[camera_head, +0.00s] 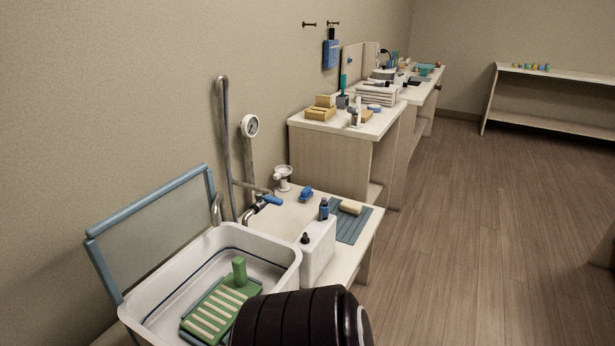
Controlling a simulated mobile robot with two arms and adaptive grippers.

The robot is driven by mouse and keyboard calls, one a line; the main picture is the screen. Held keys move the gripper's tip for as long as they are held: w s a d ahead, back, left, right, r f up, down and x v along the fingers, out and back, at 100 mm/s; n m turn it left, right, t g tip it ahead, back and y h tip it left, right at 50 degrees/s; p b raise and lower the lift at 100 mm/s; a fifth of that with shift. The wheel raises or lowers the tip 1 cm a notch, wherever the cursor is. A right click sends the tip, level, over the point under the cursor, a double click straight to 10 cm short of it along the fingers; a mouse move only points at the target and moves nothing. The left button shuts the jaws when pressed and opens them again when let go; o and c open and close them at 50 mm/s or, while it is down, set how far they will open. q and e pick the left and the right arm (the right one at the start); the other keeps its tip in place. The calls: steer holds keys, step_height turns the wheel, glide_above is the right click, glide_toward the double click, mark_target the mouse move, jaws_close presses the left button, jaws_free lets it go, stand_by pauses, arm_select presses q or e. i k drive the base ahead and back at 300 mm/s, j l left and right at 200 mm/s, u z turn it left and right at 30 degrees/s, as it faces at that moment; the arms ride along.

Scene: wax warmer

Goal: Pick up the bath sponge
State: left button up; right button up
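A pale tan block that looks like the bath sponge (351,207) lies on a blue-grey ribbed mat (352,227). The mat is on the low cream table (291,216), near its right edge. The sponge's top and sides show, and nothing covers it. Neither of my grippers shows in this view.
A white basin (281,258) with a green slatted rack (211,308) stands in front left. A white container (319,250), dark blue bottle (324,209) and blue brush-like item (306,194) are near the mat. Floor at right is clear.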

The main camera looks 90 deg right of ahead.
mark_target(352, 209)
steer(key=z, duration=3.1)
steer(key=i+l+z, duration=0.35)
steer(key=i+z, duration=0.2)
steer(key=i+l+z, duration=0.2)
steer(key=i, duration=0.7)
steer(key=i+l+z, duration=0.2)
steer(key=i, duration=0.7)
steer(key=i+u, duration=0.4)
steer(key=i+l+u, duration=0.15)
steer(key=u, duration=0.25)
steer(key=i+l+u, duration=0.25)
steer(key=u, duration=0.15)
steer(key=i+l+u, duration=0.4)
steer(key=k+j, duration=0.05)
steer(key=k, duration=0.05)
